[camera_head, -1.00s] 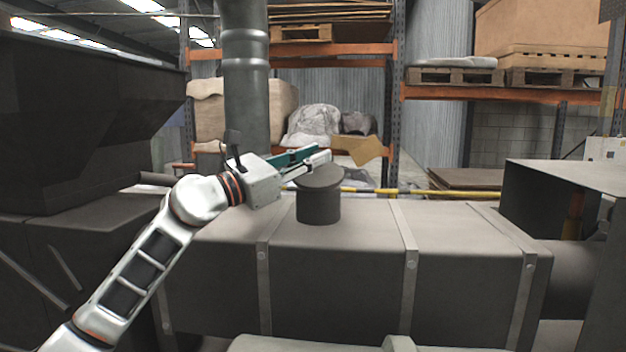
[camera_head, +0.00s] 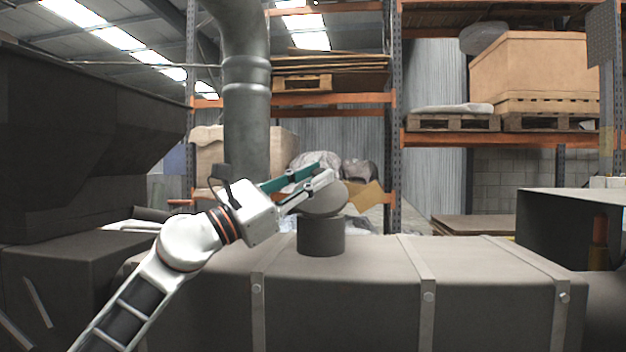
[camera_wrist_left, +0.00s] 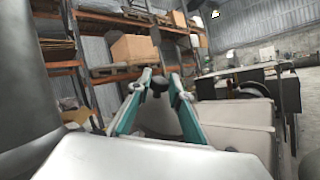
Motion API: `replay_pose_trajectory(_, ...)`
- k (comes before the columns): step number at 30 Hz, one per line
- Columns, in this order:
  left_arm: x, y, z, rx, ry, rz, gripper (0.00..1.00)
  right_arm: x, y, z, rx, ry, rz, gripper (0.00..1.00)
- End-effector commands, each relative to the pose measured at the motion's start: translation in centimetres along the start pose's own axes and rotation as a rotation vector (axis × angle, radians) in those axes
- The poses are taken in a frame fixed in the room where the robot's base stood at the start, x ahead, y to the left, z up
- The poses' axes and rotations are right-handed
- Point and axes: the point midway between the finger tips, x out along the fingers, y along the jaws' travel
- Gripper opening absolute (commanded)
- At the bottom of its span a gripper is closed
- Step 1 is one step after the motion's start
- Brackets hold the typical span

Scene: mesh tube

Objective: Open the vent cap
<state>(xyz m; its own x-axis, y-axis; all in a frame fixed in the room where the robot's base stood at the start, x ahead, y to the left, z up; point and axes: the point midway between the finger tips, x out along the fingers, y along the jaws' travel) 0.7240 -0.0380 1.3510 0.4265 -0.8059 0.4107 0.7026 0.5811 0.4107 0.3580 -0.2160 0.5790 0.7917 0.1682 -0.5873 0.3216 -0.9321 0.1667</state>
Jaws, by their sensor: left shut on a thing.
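The vent is a short dark grey cylinder (camera_head: 321,238) on top of the grey boxy duct (camera_head: 350,277). Its round grey vent cap (camera_head: 328,203) is tilted up over the cylinder's top, its disc face turned partly toward me. My left gripper (camera_head: 326,178) reaches in from the left, with its fingers at the cap's upper edge, shut on the cap. In the left wrist view the two teal-and-grey fingers (camera_wrist_left: 158,82) flank a dark knob-like end and a grey surface, likely the cap. The exact contact is hidden in the head view. My right gripper is out of view.
A vertical grey pipe (camera_head: 246,110) stands behind my left wrist. A large dark hopper (camera_head: 85,140) fills the left side. A dark box (camera_head: 575,225) stands at the right. Orange-beamed shelving (camera_head: 480,139) is behind. The air above the duct right of the vent is clear.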

Motion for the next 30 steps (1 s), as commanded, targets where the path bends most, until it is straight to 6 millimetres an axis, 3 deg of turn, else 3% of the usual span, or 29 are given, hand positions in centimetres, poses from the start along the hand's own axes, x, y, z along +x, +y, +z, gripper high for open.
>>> replay_pose_trajectory(3, 0.0, 0.0, 0.1, 0.001, 0.0, 0.001, 0.0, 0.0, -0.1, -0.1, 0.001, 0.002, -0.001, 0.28)
replay_pose_trajectory(4, 0.0, 0.0, 0.1, 0.001, -0.001, 0.001, 0.25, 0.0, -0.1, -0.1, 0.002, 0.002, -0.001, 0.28)
replay_pose_trajectory(6, 0.0, 0.0, 0.1, 0.001, 0.0, 0.001, 0.37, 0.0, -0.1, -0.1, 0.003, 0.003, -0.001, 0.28)
replay_pose_trajectory(19, -0.7, 0.0, 0.0, 0.002, 0.0, 0.001, 0.37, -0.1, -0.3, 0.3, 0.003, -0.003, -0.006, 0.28)
replay_pose_trajectory(30, -7.6, 0.0, -0.1, 0.001, 0.002, 0.001, 0.37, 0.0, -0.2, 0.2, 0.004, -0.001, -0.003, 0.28)
